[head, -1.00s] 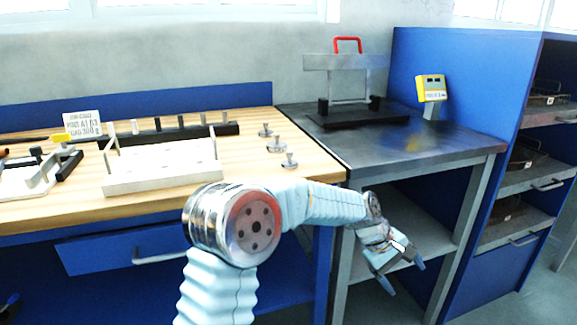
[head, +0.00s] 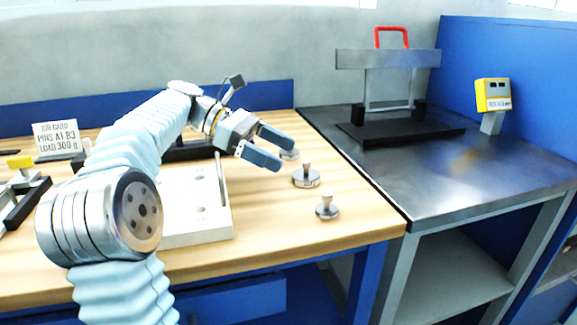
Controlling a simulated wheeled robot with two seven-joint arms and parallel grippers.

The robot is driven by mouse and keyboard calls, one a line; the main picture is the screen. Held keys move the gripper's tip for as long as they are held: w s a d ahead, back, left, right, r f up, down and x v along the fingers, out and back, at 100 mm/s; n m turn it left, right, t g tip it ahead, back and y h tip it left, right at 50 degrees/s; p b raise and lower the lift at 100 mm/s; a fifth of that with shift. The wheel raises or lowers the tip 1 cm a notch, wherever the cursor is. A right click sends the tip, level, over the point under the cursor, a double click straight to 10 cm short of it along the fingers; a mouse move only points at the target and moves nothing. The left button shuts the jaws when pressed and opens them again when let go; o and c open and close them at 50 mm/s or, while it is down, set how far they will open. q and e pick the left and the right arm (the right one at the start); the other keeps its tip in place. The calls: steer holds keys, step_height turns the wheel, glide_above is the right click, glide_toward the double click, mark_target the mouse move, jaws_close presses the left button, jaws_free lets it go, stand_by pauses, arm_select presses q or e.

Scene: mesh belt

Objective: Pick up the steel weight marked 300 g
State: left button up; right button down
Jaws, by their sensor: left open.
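Three steel knobbed weights stand in a row at the right end of the wooden bench. The back weight (head: 290,155) is partly hidden by my left gripper; the middle weight (head: 306,178) and the smaller front weight (head: 327,209) show fully. The middle one bears a mark too small to read, so I cannot tell which is 300 g. My left gripper (head: 284,153) is open and empty, its fingers pointing right over or near the back weight, just up-left of the middle one. Contact cannot be judged. My right gripper is out of view.
A pale block with pins (head: 196,215) lies under my left arm. A job card (head: 57,140) reads pins A1 B3, load 300 g. On the dark table at right stand a red-handled frame (head: 388,58) and a yellow display (head: 493,95). Bench around the front weights is clear.

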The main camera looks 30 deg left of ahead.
mark_target(303, 166)
arm_select(q)
steer(key=shift+w+d+f, duration=0.1)
steer(key=shift+d+f, duration=0.05)
steer(key=shift+f, duration=0.05)
steer(key=x, duration=0.6)
steer(key=shift+w+d+f, duration=0.15)
steer(key=shift+d+f, duration=0.05)
steer(key=shift+f, duration=0.05)
steer(key=c, duration=1.4)
